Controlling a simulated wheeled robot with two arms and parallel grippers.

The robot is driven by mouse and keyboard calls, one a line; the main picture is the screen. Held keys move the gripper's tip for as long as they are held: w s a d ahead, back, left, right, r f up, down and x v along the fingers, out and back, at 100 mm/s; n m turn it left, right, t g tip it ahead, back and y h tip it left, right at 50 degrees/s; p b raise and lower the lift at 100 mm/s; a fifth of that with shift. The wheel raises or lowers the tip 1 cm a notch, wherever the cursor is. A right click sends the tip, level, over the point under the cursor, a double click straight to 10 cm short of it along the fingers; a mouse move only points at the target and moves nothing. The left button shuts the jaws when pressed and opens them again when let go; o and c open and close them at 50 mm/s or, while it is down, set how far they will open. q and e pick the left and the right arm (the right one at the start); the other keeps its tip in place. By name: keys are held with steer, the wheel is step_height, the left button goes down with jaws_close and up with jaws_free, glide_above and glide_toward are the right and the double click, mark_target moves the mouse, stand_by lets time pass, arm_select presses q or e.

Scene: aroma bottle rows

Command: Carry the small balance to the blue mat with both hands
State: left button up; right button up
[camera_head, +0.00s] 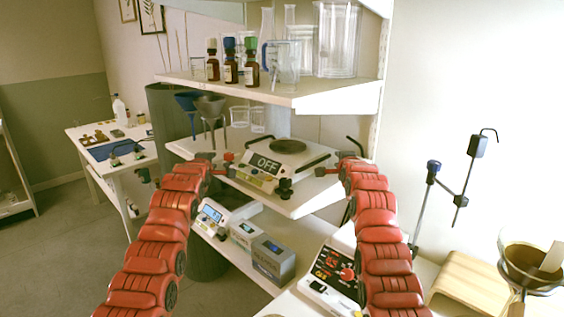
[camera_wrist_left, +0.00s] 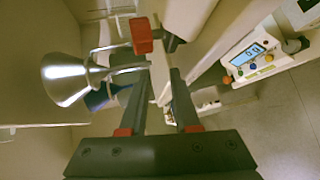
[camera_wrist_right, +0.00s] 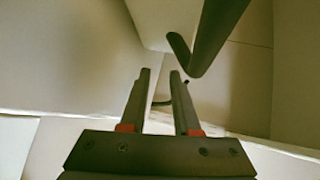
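A white device with an OFF display and a dark round plate (camera_head: 268,170) stands on the middle shelf. A smaller white device with a lit blue display (camera_head: 211,213) stands on the shelf below; it also shows in the left wrist view (camera_wrist_left: 255,55). I cannot tell for certain which is the small balance. The blue mat (camera_head: 112,149) lies on the white table at far left. My left gripper (camera_head: 226,164) is at the left side of the OFF device, my right gripper (camera_head: 325,170) at its right side. Both look open; contact is unclear.
Funnels (camera_head: 209,107) stand close behind my left gripper. An upper shelf (camera_head: 300,95) with brown bottles and glass beakers hangs above. A device with a red display (camera_head: 331,272) is near my right arm. Floor (camera_head: 70,235) at left is clear.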

steer(key=shift+w+f, duration=0.1)
steer(key=shift+w, duration=0.05)
arm_select(q)
steer(key=shift+w+d+f, duration=0.15)
steer(key=shift+w+d, duration=0.05)
steer(key=shift+d, duration=0.1)
arm_select(e)
steer(key=shift+a, duration=0.4)
arm_select(q)
steer(key=shift+d, duration=0.35)
arm_select(e)
steer(key=shift+a, duration=0.4)
arm_select(q)
steer(key=shift+d, duration=0.1)
